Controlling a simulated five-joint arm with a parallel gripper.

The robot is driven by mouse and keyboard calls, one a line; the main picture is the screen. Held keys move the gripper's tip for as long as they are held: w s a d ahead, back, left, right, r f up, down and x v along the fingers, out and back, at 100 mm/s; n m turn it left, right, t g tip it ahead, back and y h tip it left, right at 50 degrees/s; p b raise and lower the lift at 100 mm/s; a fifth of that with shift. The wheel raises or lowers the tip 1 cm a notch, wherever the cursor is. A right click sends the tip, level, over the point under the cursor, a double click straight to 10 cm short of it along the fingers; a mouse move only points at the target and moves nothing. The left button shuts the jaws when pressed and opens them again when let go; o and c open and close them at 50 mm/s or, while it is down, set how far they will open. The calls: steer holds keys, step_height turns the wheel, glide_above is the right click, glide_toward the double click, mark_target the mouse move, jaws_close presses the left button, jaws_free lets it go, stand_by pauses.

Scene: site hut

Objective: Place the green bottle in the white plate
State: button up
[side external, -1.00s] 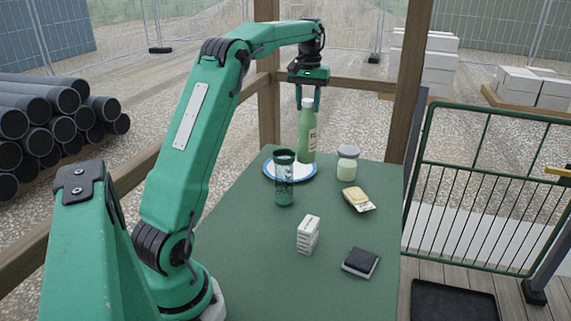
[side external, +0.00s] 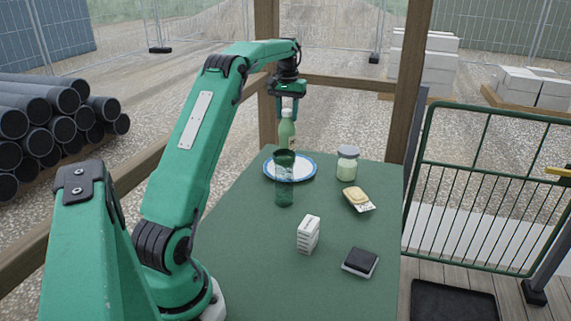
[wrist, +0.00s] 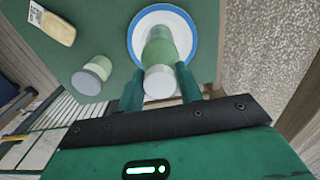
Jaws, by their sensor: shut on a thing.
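The green bottle (side external: 287,133), with a white cap, is upright below my gripper (side external: 287,112). My gripper is shut on its upper part. In the wrist view the bottle (wrist: 160,48) stands between my two fingers (wrist: 159,88), over the white plate. The white plate (side external: 306,171), with a blue rim, lies on the far part of the green table; it also shows in the wrist view (wrist: 186,36). A green see-through tumbler (side external: 284,190) hides the bottle's base in the side view, so I cannot tell whether it touches the plate.
A lidded jar (side external: 347,163) stands right of the plate. The tumbler is close in front of the plate. Wooden posts (side external: 405,85) rise behind the table.

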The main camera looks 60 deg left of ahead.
mark_target(287, 122)
steer(key=shift+f, duration=1.95)
steer(key=o, duration=1.2)
steer(key=shift+r, duration=6.1)
steer(key=shift+d, duration=0.1)
